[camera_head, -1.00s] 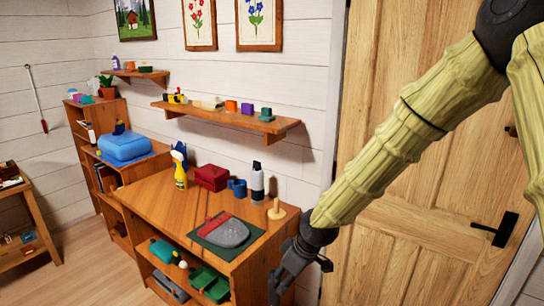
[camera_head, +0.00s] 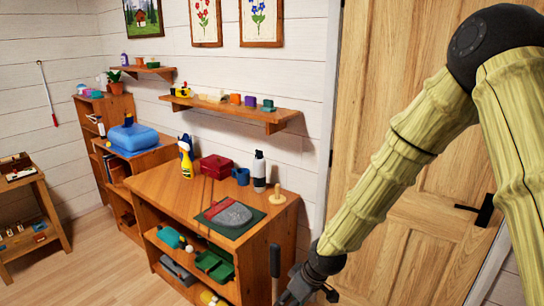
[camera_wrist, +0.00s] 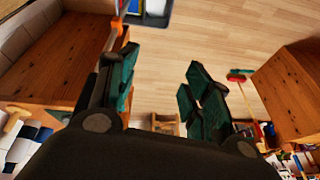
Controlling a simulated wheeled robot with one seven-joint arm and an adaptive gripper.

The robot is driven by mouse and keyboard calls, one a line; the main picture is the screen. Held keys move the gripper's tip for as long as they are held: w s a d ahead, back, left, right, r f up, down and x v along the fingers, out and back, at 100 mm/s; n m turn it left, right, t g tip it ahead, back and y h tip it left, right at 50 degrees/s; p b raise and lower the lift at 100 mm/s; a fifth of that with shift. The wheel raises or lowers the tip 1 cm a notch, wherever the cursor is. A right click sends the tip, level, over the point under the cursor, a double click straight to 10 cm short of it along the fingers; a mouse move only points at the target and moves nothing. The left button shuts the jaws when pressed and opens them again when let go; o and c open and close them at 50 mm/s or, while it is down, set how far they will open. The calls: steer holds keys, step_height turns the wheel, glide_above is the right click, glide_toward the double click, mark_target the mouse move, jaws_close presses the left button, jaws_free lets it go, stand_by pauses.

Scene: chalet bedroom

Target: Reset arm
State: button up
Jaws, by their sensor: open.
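My gripper (camera_head: 300,292) is at the bottom of the head view, in front of the near right corner of the wooden cabinet and left of the door. In the wrist view its two dark green-padded fingers (camera_wrist: 158,92) stand well apart. Nothing is between them but the floor and furniture far beyond. My arm comes down from the upper right of the head view, across the door. The fingertips are partly cut off at the lower edge of the head view.
The door (camera_head: 400,130) is shut. Open floor (camera_head: 95,262) lies left.

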steer(key=s+d+f+m, duration=0.35)
steer(key=s+f, duration=0.45)
steer(key=f, duration=0.3)
steer(key=s+d+f+m+h, duration=0.1)
steer(key=s+d+f, duration=0.3)
steer(key=s, duration=0.4)
steer(key=s+d+f+m+g+h, duration=0.1)
steer(key=s+d+f+m, duration=0.2)
steer(key=s+d+f, duration=0.2)
steer(key=s+d+f+m+g+h, duration=0.1)
steer(key=s+d+f, duration=0.3)
steer(key=s, duration=0.8)
steer(key=shift+d+f+m+h+b, duration=0.3)
steer(key=shift+d+f+m, duration=0.1)
steer(key=shift+m, duration=0.05)
